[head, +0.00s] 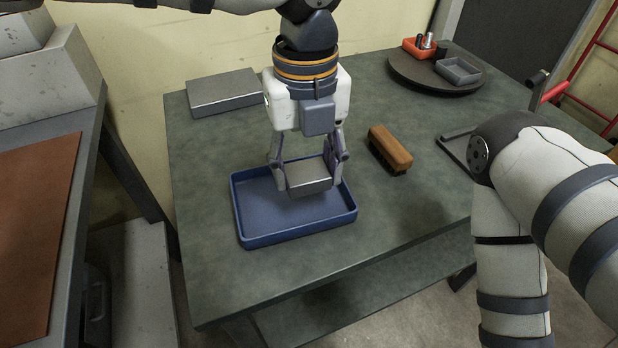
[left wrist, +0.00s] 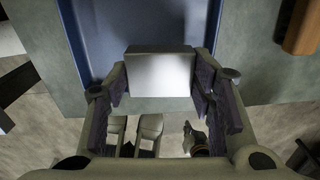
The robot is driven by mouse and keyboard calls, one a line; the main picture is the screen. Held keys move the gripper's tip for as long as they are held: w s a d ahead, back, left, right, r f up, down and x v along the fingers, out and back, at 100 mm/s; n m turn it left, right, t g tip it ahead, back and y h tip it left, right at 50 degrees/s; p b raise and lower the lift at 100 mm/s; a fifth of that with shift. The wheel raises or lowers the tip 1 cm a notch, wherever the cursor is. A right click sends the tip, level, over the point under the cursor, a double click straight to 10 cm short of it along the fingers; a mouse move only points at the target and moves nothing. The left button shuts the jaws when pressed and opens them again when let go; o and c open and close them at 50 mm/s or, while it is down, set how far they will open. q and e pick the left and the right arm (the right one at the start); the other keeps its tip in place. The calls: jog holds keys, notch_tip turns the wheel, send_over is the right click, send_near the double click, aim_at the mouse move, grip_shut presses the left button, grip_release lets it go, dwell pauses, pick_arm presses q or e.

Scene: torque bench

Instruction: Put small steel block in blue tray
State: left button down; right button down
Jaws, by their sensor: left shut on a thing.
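The small steel block (head: 309,177) is a grey metal block between the fingers of my left gripper (head: 307,170). My left gripper is shut on it, with one finger on each side. In the head view the block shows over the blue tray (head: 262,230); whether it touches the tray floor I cannot tell. In the left wrist view the block (left wrist: 160,74) sits between the dark finger pads, with the blue tray (left wrist: 98,40) beyond it. My right arm shows at the right of the head view, but its gripper is not visible.
A larger steel block (head: 224,92) lies at the back left of the green bench (head: 205,290). A wooden-backed brush (head: 390,148) lies right of the tray. A dark round turntable (head: 410,78) at the back right holds an orange bin (head: 411,50) and a grey tray (head: 458,70).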

aim_at(310, 180)
pick_arm(q)
jog(key=shift+w+d+f, duration=0.25)
jog(key=shift+w+f, duration=0.3)
jog(key=shift+f, duration=0.05)
jog(key=f, duration=0.3)
jog(key=shift+w+f+b, duration=0.2)
jog(key=shift+f+b, duration=0.05)
jog(key=shift+b, duration=0.05)
jog(key=shift+r, duration=0.15)
pick_arm(e)
jog(key=shift+s+f, duration=0.35)
jog(key=shift+f, duration=0.05)
pick_arm(q)
jog(key=c, duration=1)
grip_release()
jog(key=shift+f, duration=0.2)
jog(key=shift+r, duration=0.1)
notch_tip(310, 180, up, 12)
jog(key=shift+r+p, duration=0.1)
jog(key=shift+p, duration=0.55)
pick_arm(e)
jog(key=shift+w+r, duration=0.7)
jog(key=shift+r, duration=0.05)
